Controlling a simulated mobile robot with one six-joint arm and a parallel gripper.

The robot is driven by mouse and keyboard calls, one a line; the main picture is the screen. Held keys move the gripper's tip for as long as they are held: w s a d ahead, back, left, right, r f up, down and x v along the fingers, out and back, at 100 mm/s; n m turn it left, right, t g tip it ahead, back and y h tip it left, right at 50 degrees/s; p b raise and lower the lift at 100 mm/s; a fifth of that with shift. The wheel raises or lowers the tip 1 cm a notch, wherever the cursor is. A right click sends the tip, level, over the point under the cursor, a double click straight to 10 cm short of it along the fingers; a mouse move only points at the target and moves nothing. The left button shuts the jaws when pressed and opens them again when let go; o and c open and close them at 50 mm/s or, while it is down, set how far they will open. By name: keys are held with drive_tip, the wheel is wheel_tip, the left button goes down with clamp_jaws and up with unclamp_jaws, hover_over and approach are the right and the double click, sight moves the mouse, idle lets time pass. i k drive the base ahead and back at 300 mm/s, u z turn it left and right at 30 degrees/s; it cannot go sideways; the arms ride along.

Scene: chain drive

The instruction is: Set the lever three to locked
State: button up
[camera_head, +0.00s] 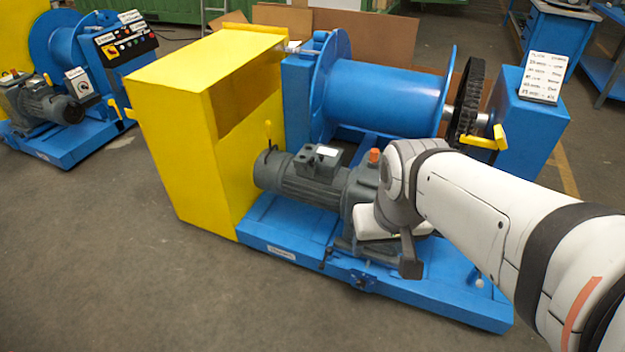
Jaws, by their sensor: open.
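Several levers show on the blue winch machine, and I cannot read which is numbered three. A yellow lever (487,139) sticks out beside the right blue housing. A small dark lever (328,256) is at the front edge of the blue base (290,222). A pale knob (480,283) shows at the base's front right. My gripper (410,264) points down in front of the gearbox, above the base's front edge; it is open and appears empty. My wrist hides part of the gearbox.
A yellow cover (190,135) stands at the machine's left, and a blue drum (385,100) and dark gear (467,102) lie behind. A white sign (543,76) tops the right housing. A second machine (75,90) is far left. The front floor is clear.

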sight(329, 250)
drive_tip(key=u, duration=2.7)
drive_tip(key=k, duration=0.8)
drive_tip(key=z, duration=1.45)
drive_tip(key=i, duration=1)
drive_tip(key=u, duration=0.05)
